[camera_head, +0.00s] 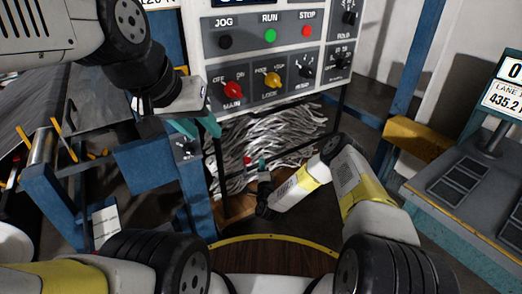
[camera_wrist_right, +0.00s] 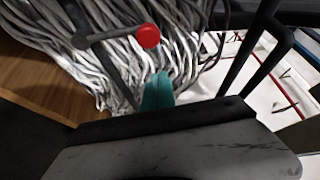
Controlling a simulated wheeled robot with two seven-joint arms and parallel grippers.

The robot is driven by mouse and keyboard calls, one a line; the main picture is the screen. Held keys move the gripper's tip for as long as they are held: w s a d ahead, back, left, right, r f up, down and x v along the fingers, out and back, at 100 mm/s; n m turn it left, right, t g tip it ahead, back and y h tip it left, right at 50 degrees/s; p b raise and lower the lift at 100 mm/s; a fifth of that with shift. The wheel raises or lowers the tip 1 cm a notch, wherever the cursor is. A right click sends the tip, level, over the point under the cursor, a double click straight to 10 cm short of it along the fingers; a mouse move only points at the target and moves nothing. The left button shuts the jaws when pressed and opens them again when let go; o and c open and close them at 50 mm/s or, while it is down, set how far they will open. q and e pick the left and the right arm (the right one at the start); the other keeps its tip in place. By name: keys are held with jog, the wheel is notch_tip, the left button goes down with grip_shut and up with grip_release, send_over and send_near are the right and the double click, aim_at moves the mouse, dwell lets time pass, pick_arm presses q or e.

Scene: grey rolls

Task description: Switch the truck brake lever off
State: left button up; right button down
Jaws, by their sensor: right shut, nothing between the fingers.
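A lever with a red ball knob (camera_wrist_right: 148,36) on a thin grey arm shows in the right wrist view, in front of a heap of grey strands. In the head view the red knob (camera_head: 247,161) is small, low in front of the same heap. My right gripper (camera_head: 262,163) is shut and empty, just right of the knob; its teal fingertips (camera_wrist_right: 157,92) are below the knob in the wrist view, with a visible gap in the picture. My left gripper (camera_head: 198,127) has teal fingers that look apart, below the control panel's left side.
A control panel (camera_head: 318,40) with buttons and red and yellow knobs stands above the strands (camera_head: 275,135). Blue posts (camera_head: 408,80) flank it. A grey console (camera_head: 465,185) is at right, and a conveyor (camera_head: 70,110) at left. A wooden surface (camera_wrist_right: 35,80) lies left of the strands.

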jog(key=s+d, duration=0.1)
jog(key=s, duration=0.5)
jog(key=shift+d+f, duration=0.2)
jog(key=shift+s, duration=0.15)
